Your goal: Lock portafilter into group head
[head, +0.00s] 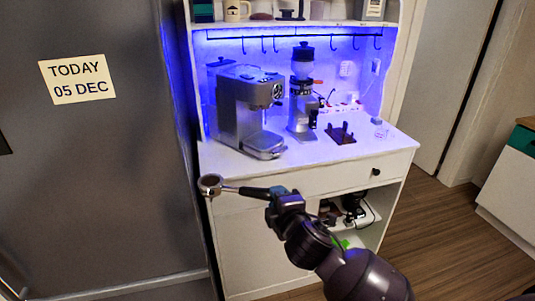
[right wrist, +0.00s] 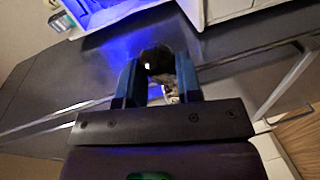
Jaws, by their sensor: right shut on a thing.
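My right gripper (head: 286,197) is shut on the black handle of the portafilter (head: 211,186). In the head view it holds the portafilter in front of the cabinet, below the counter edge, with the round basket pointing left. The basket holds something brown. The espresso machine (head: 245,108), silver and boxy, stands on the left of the counter. Its group head (head: 265,104) is small in view, and its details cannot be told. My left gripper is not in view.
A grinder (head: 302,95) stands right of the machine. A dark tamping stand (head: 341,134) lies farther right on the white counter (head: 225,160). Hooks hang on a rail above. A large grey door or panel (head: 90,150) borders the cabinet on the left. A drawer (head: 365,171) is closed.

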